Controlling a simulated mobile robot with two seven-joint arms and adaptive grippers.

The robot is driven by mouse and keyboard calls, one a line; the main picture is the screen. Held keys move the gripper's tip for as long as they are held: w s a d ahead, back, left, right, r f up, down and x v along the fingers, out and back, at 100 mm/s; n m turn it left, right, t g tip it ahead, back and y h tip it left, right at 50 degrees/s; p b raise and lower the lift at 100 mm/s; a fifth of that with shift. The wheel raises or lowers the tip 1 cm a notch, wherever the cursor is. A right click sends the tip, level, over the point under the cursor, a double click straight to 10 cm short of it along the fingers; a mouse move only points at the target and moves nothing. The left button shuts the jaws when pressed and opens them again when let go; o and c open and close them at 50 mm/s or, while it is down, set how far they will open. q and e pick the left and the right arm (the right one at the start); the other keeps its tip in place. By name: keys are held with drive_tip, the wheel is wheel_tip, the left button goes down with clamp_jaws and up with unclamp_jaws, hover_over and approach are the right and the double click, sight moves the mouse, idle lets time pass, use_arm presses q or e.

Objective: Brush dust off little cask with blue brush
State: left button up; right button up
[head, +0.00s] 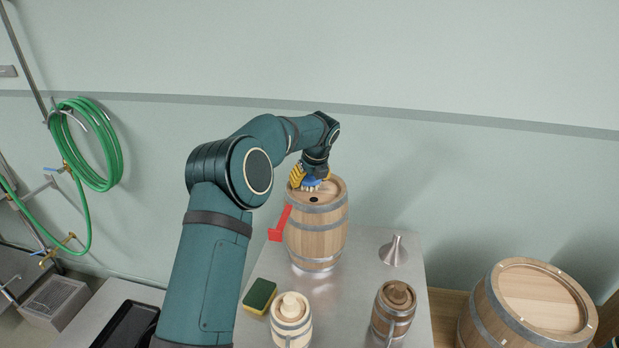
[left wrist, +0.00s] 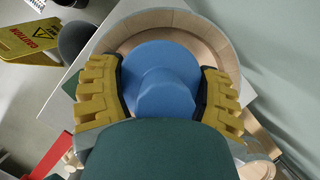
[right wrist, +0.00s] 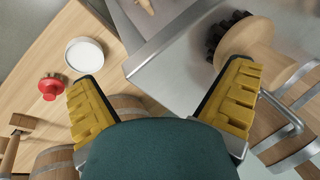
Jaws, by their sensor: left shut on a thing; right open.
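The little cask (head: 317,235) is light wood with grey metal hoops and stands upright on the steel table (head: 350,300). A dark hole shows in its top. My left gripper (head: 309,178) is over the left side of that top, shut on the blue brush (head: 313,184). The brush's pale bristles point down at the lid; I cannot tell whether they touch it. In the left wrist view the rounded blue brush (left wrist: 165,90) sits between both yellow fingers, with the cask rim behind it. I cannot make out dust. My right gripper (right wrist: 165,85) is open and empty.
A sponge (head: 259,296), a pale tankard (head: 291,322), a darker tankard (head: 391,318) and a metal funnel (head: 394,250) stand around the cask. A red item (head: 280,224) is at its left. A large barrel (head: 525,305) stands right of the table.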

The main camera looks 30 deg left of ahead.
sight(322, 189)
use_arm(q)
drive_tip(key=shift+f, duration=0.7)
drive_tip(key=shift+w+d+r, duration=0.1)
drive_tip(key=shift+w+d, duration=0.15)
drive_tip(key=shift+d, duration=0.8)
drive_tip(key=shift+w+d+r, duration=0.1)
drive_tip(key=shift+w+d, duration=0.1)
drive_tip(key=shift+d, duration=0.8)
drive_tip(key=shift+f, duration=0.1)
drive_tip(key=shift+a, duration=0.1)
